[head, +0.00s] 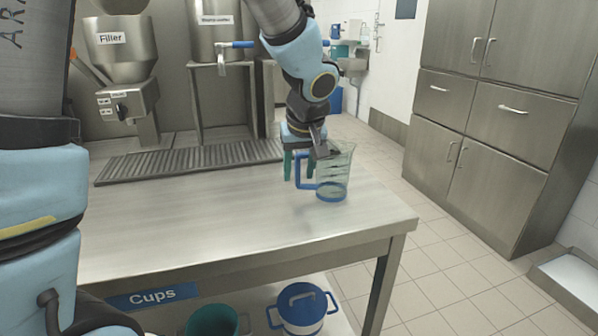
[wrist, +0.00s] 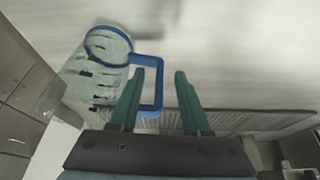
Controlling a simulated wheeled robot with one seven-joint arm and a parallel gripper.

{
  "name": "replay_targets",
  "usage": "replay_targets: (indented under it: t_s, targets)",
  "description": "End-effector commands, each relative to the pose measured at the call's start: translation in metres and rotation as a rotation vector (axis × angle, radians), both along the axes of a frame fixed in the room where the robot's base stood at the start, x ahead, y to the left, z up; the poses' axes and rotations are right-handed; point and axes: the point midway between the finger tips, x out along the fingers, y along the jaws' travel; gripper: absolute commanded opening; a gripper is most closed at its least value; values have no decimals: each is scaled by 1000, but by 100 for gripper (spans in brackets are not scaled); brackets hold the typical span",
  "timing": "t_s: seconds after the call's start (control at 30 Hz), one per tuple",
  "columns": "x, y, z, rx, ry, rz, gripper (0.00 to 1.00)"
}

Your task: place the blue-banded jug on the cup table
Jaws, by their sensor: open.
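The blue-banded jug (head: 335,172) is clear, with dark marks, a blue base band and a blue handle. It stands upright on the steel cup table (head: 200,215), near the right end. My gripper (head: 296,166) is at the jug's handle side, pointing down. In the wrist view the jug (wrist: 97,70) is at upper left. There the green fingers of my gripper (wrist: 158,88) are open, and the blue handle reaches in beside the left finger. Whether the finger touches the handle I cannot tell.
A filler machine (head: 125,75) and a labelled steel tank (head: 218,40) stand behind a drain grate (head: 190,158) at the back. A blue-rimmed pot (head: 302,310) and a green container (head: 213,321) are below the tabletop. The table's left and middle are clear. Steel cabinets (head: 500,130) stand at right.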

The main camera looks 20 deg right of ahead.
Motion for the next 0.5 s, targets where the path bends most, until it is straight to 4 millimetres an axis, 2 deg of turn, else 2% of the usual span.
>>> replay_targets:
  t_s: [0.5]
  targets:
    - [-35, 8, 91, -2, -3, 0, 47]
